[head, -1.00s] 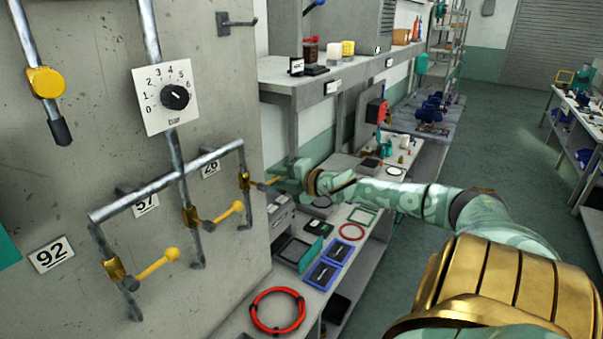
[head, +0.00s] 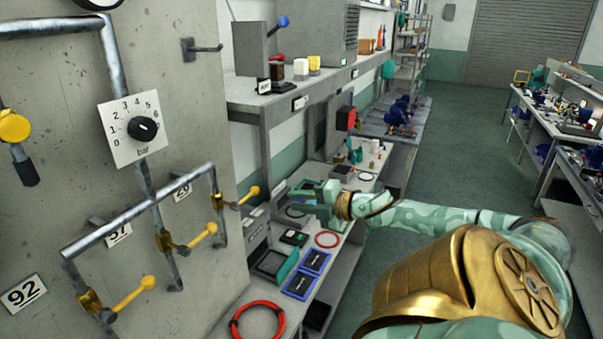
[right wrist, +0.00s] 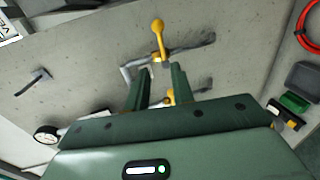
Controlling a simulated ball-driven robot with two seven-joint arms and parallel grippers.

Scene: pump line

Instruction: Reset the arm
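My right arm reaches in from the right of the head view. Its green gripper (head: 293,199) is open and empty, apart from the wall and to the right of the valve lever by label 26 (head: 183,191). That yellow, ball-ended lever (head: 250,195) sticks out to the right. In the right wrist view the open fingers (right wrist: 160,78) stand apart, with a yellow lever (right wrist: 158,35) beyond their tips. The lever by label 57 (head: 204,234) and the lever by label 92 (head: 135,292) slant up to the right. My left gripper is in neither view.
A bar dial (head: 142,129) sits on the concrete panel, with a hook (head: 202,47) to its upper right. A low bench under my right forearm holds a red ring (head: 258,322), blue trays (head: 306,273) and small parts. Open floor (head: 440,140) lies beyond the arm.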

